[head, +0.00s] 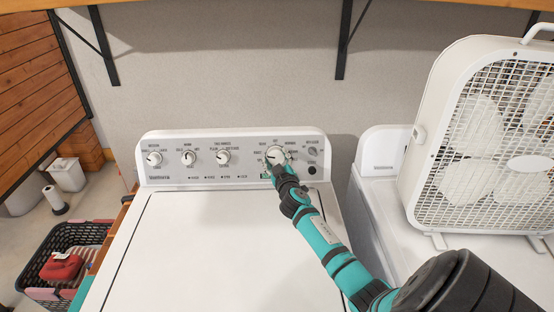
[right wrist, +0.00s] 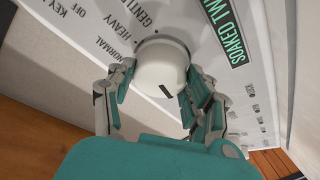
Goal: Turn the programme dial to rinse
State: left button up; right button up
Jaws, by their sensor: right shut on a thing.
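The programme dial (head: 275,154) is the large round white knob at the right of the washer's control panel (head: 252,143). In the right wrist view the dial (right wrist: 160,62) shows a short black pointer mark on its near side. Printed words around it include HEAVY, NORMAL and part of GENTLE; I cannot make out rinse. My right gripper (head: 277,165) reaches the dial from the front. In the right wrist view its fingers (right wrist: 158,80) are closed on opposite sides of the dial. My left gripper is in neither view.
Three smaller knobs, one of them here (head: 223,157), line the panel's left. A white box fan (head: 420,135) stands on the neighbouring machine (head: 372,182) at the right. A basket (head: 45,293) with a red item stands at lower left. The washer lid (head: 215,245) is clear.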

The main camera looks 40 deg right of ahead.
jog(key=o, duration=1.2)
jog(key=shift+s+a, duration=0.1)
jog(key=shift+s, duration=0.05)
jog(key=v, duration=1.1)
jog(key=shift+s+a, duration=0.2)
jog(key=shift+s, duration=0.15)
